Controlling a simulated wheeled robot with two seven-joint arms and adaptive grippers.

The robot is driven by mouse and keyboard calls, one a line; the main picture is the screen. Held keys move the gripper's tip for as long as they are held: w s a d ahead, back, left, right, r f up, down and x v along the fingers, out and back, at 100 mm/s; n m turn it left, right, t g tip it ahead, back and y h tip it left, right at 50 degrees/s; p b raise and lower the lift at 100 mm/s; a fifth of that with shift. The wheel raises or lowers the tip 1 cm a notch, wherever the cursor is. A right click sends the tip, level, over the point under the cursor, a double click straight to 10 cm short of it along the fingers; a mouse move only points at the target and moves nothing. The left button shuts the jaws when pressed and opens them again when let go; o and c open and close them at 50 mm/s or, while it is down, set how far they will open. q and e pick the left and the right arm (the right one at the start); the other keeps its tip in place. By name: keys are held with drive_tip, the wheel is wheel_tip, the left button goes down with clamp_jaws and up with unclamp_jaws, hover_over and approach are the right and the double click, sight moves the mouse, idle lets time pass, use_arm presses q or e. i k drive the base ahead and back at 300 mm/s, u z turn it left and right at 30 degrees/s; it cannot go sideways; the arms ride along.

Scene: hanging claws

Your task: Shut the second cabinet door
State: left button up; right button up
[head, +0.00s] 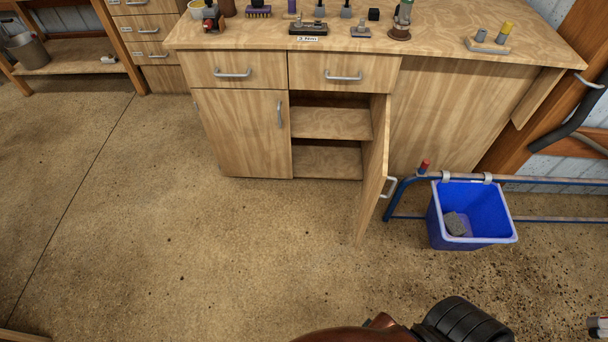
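The wooden cabinet (241,133) stands under the workbench. Its left door (237,133) is shut, with an upright handle near its right edge. Its second door, the right one (373,172), is open and swung out toward me, hinged on the right. Its metal handle (389,187) is on the face turned to the right. The shelves (330,123) behind it show and look empty. Neither of my grippers can be made out in the head view.
A blue bin (470,213) hangs on a blue rail (408,201) just right of the open door. Small tools line the worktop (435,51). Floor left of the door is clear.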

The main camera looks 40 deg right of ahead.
sight(377, 181)
drive_tip(key=u, duration=0.95)
drive_tip(key=k, duration=1.65)
drive_tip(key=z, duration=1.8)
drive_tip(key=i, duration=0.5)
drive_tip(key=z, duration=0.05)
